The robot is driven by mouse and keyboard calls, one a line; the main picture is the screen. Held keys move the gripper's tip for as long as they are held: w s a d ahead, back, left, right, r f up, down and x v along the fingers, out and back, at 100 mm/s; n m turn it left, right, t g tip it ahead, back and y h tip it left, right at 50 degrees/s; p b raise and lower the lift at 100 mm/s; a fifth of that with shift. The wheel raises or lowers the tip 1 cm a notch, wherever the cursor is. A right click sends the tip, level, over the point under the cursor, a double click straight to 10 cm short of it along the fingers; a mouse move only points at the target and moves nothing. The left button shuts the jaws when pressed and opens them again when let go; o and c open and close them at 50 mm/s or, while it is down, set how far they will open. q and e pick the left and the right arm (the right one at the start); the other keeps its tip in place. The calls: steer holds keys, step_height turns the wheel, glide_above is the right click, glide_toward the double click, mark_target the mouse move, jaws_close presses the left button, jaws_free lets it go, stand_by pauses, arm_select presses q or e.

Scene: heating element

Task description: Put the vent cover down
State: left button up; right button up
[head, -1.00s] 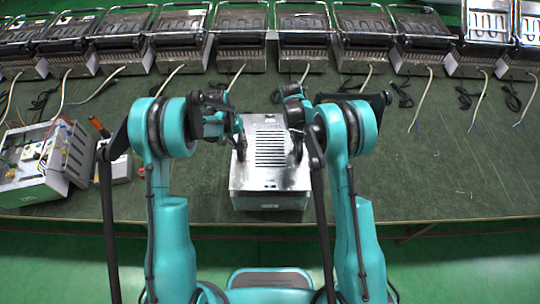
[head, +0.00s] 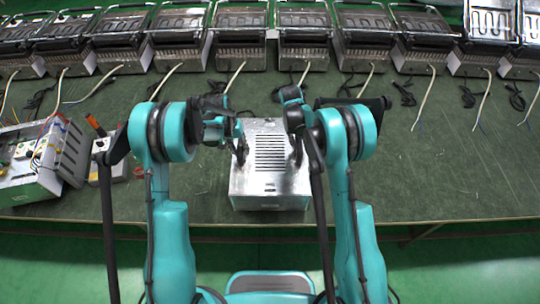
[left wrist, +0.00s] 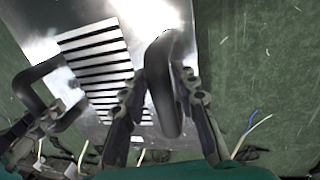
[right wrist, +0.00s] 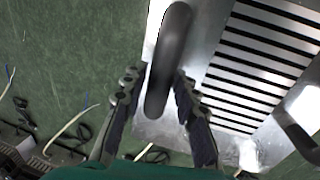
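The vent cover (head: 287,180) is a shiny metal box lid with a row of dark slots and two black handles. It sits level at the front middle of the table. My left gripper (head: 241,150) has its fingers on both sides of the left handle (left wrist: 165,90), close against it. My right gripper (head: 296,150) holds the right handle (right wrist: 170,60) between its fingers in the same way. The slots show in the left wrist view (left wrist: 97,65). The cover's lower edge and whatever lies under it are hard to make out.
A row of grill-like heating units (head: 242,35) lines the back, with loose cables in front. An open electrical box (head: 45,165) and a small grey box with an orange-handled tool (head: 96,126) stand at left. The green table (head: 440,170) is clear at right.

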arm_select(q)
steer(key=shift+r, duration=0.15)
arm_select(e)
steer(key=shift+r, duration=0.15)
arm_select(q)
step_height(320, 180, up, 12)
steer(key=a, duration=0.2)
steer(key=shift+a+f, duration=0.2)
arm_select(e)
step_height(320, 180, up, 12)
steer(key=a, duration=0.2)
steer(key=shift+a, duration=0.2)
steer(key=shift+f, duration=0.2)
